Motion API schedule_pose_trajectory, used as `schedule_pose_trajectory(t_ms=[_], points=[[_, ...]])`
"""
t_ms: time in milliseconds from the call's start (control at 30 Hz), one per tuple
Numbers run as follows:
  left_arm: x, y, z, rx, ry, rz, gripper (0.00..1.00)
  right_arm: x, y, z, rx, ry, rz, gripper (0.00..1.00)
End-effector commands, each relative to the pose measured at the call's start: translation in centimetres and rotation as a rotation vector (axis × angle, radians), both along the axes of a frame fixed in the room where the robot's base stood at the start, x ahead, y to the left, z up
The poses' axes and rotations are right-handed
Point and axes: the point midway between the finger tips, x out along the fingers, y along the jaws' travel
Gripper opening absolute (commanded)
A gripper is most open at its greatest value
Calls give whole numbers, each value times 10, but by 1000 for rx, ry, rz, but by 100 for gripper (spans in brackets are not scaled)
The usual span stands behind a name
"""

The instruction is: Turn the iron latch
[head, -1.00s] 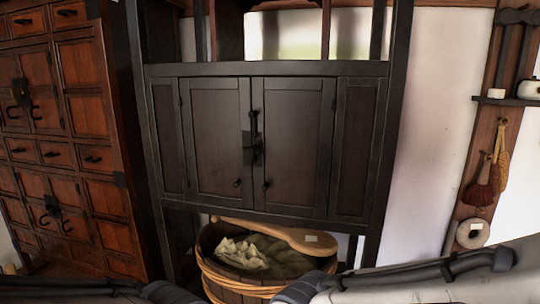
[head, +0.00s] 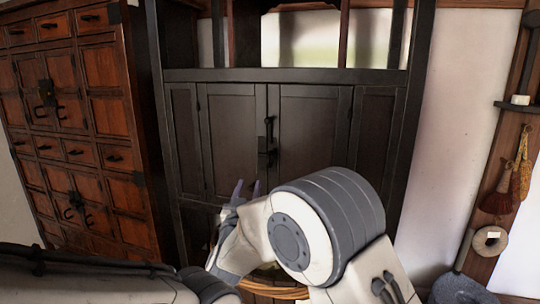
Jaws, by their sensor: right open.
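The iron latch (head: 267,146) is a dark upright piece on the seam between two closed doors of a dark wooden cabinet (head: 235,150). My right gripper (head: 247,188) is open and empty. Its two slim fingers point up in front of the lower doors, below and slightly left of the latch and apart from it in the picture. My right arm covers the lower part of the right door. My left arm lies low at the lower left, and its gripper does not show.
A red-brown chest of drawers (head: 100,110) with iron fittings stands at the left. A wooden tub (head: 275,290) under the cabinet is mostly hidden behind my right arm. Brushes (head: 497,203) and a pale ring (head: 489,240) hang at the right. Pale wall (head: 455,150) lies between.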

Motion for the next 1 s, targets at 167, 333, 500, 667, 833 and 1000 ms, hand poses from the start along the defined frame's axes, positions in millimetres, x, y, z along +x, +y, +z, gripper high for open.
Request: schedule_pose_trajectory(t_ms=[167, 333, 500, 667, 833, 1000], points=[[0, 0, 4, 0, 0, 0, 51, -2, -22, 9, -32, -137, -164, 44], [0, 0, 12, 0, 0, -1, 51, 3, -31, 18, -39, -170, -206, 44], [0, 0, 31, 0, 0, -4, 51, 28, -39, 32, -39, -170, -206, 44], [0, 0, 48, 0, -1, -7, 51, 55, -47, 43, -40, -170, -204, 44], [0, 0, 61, 0, -1, -9, 51, 76, -54, 50, -40, -168, -202, 44], [0, 0, 65, 0, -1, -10, 51, 86, -56, 53, -40, -169, -200, 44]])
